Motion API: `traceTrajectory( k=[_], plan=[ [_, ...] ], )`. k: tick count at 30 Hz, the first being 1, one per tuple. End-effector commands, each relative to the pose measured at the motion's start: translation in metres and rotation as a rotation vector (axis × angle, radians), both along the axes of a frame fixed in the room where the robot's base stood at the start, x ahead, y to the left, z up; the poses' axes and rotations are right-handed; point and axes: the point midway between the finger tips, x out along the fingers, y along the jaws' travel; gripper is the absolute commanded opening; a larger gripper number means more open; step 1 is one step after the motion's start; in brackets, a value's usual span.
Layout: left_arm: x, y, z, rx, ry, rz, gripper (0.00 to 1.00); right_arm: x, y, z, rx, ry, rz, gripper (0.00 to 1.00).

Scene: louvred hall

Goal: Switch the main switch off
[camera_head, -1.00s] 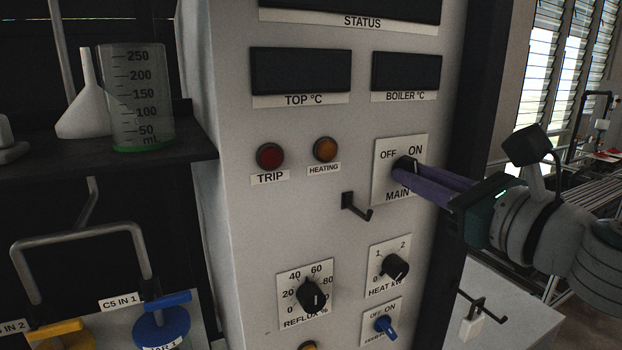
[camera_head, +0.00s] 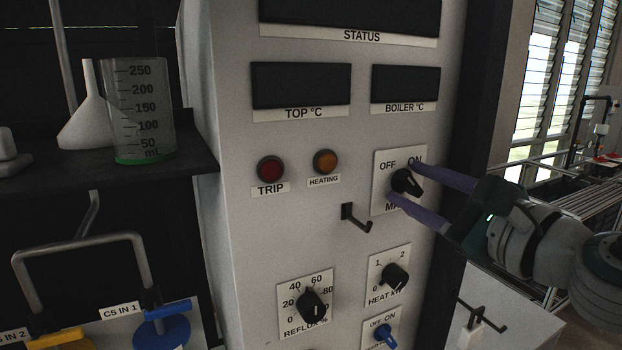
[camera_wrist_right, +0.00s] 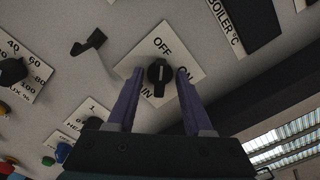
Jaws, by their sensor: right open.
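The main switch is a black knob (camera_head: 406,182) on a white plate with OFF at upper left and ON at upper right. In the head view its bar slants from upper left, towards OFF, to lower right. In the right wrist view the knob (camera_wrist_right: 159,76) has one end of its bar towards the OFF label. My right gripper (camera_head: 403,181) is open, its two purple fingers spread on either side of the knob. The wrist view shows gaps between fingers (camera_wrist_right: 159,78) and knob. The fingers partly cover ON and the MAIN label. My left gripper is not in view.
A black hook (camera_head: 356,217) juts out just below left of the switch plate. The heat knob (camera_head: 395,277), reflux knob (camera_head: 312,305) and a small blue switch (camera_head: 385,336) sit lower on the panel. A shelf at left holds a beaker (camera_head: 140,110) and funnel (camera_head: 88,115).

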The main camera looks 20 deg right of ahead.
Motion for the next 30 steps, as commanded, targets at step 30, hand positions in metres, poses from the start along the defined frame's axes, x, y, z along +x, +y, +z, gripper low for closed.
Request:
traceTrajectory(
  k=[30],
  plan=[
    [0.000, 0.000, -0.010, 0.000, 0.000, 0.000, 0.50, -0.070, -0.006, 0.000, 0.001, 0.000, 0.000, 0.51]
  ],
)
